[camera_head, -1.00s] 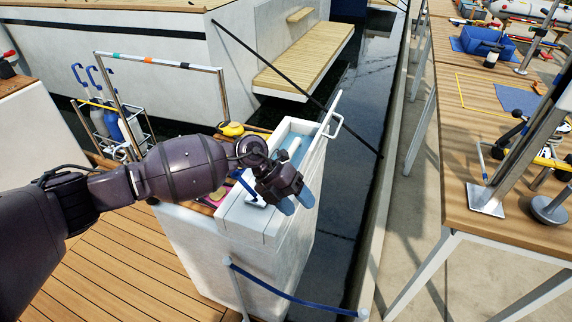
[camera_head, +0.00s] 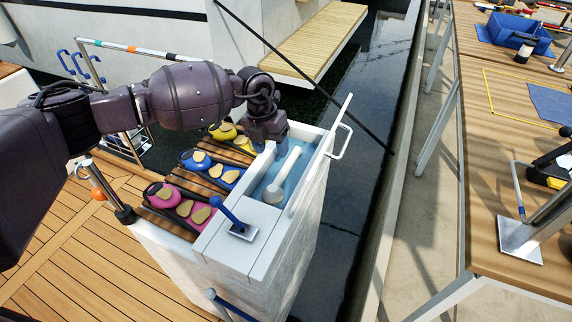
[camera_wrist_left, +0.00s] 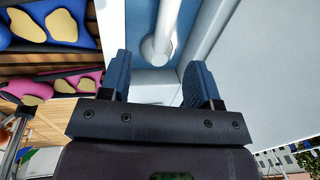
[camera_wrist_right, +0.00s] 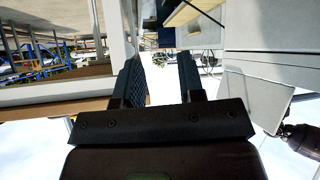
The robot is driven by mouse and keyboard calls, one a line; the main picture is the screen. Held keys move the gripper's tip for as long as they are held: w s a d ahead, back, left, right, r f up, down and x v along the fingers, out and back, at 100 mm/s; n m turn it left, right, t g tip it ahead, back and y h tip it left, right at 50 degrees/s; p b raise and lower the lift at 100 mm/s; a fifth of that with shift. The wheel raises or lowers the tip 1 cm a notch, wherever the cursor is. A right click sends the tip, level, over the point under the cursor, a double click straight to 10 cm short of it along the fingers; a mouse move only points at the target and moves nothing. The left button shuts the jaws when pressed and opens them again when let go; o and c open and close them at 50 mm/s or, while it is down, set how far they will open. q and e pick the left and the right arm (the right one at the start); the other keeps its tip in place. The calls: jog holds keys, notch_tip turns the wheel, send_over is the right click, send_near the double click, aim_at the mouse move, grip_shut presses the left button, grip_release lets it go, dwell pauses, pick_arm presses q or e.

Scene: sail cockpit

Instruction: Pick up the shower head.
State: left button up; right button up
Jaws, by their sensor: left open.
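The white shower head (camera_head: 284,180) lies in a blue-lined recess on top of the white cockpit locker, its round head toward me and its handle pointing away. In the left wrist view the shower head (camera_wrist_left: 160,45) shows just beyond and between the fingertips. My left gripper (camera_head: 277,138) is open and empty, over the far end of the recess near the handle end, not visibly touching it. Its two fingers also show in the left wrist view (camera_wrist_left: 158,78). My right gripper (camera_wrist_right: 161,75) shows only in its own wrist view, with an empty gap between its fingers.
Pink, blue and yellow items (camera_head: 208,172) lie on wooden slats left of the recess. A blue handle (camera_head: 233,218) stands on the locker top near me. A white rail (camera_head: 340,128) rises at the recess's right side. A wooden table (camera_head: 490,200) stands far right.

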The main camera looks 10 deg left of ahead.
aim_at(281, 173)
pick_arm(q)
jog(key=f, duration=0.3)
jog(key=d+f+b, duration=0.1)
jog(key=f, duration=0.1)
jog(key=shift+s, duration=0.25)
jog(key=shift+d+f, duration=0.15)
jog(key=shift+f, duration=0.15)
jog(key=shift+d+f, duration=0.15)
jog(key=shift+f, duration=0.2)
jog(key=f, duration=0.2)
jog(key=d+f+b, duration=0.1)
jog(key=f, duration=0.1)
jog(key=shift+b, duration=0.3)
jog(key=shift+d+r, duration=0.1)
pick_arm(e)
jog(key=f, duration=0.1)
jog(key=s+f, duration=0.1)
jog(key=shift+d+f, duration=0.15)
jog(key=shift+f, duration=0.15)
pick_arm(q)
jog(key=shift+c, duration=0.3)
grip_shut()
